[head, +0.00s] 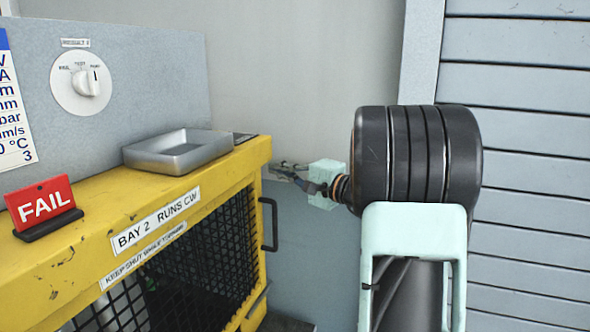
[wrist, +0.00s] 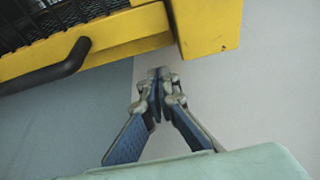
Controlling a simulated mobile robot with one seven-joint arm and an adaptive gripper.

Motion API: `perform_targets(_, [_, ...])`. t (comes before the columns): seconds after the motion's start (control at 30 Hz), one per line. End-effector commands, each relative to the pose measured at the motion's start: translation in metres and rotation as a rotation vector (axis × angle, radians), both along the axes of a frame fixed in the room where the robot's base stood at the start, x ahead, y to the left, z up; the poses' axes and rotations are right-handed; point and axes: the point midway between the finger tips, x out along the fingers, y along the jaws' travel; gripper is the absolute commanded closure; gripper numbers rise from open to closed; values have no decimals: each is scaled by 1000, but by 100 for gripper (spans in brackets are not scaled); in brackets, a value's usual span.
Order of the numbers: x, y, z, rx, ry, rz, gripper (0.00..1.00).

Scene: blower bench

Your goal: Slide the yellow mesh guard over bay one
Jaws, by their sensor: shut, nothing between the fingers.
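The yellow mesh guard (head: 195,272) has black mesh in a yellow frame and is on the bench front, under the "BAY 2 RUNS CW" label. A black bar handle (head: 273,226) stands out at its right end; it also shows in the wrist view (wrist: 48,72). No bay one label is in view. My gripper (head: 274,169) is shut and empty, just right of the bench's right end and above the handle, apart from it. In the wrist view my gripper (wrist: 158,73) points toward the yellow bench corner; I cannot tell whether it touches.
The yellow bench top (head: 95,215) carries a grey metal tray (head: 180,150) and a red FAIL sign (head: 42,203). A grey panel with a white dial (head: 82,83) rises behind. A slatted shutter (head: 520,130) is at right.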

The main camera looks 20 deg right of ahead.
Motion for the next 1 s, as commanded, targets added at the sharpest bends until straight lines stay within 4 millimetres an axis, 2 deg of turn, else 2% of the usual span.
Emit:
perform_targets(0.03, [8,6,2,1,0,2,100])
perform_targets(0.13, [-7,15,3,1,0,-1,100])
perform_targets(0.37, [-21,28,1,0,0,-1,100])
perform_targets(1.0, [-23,31,-1,-2,-1,-1,100])
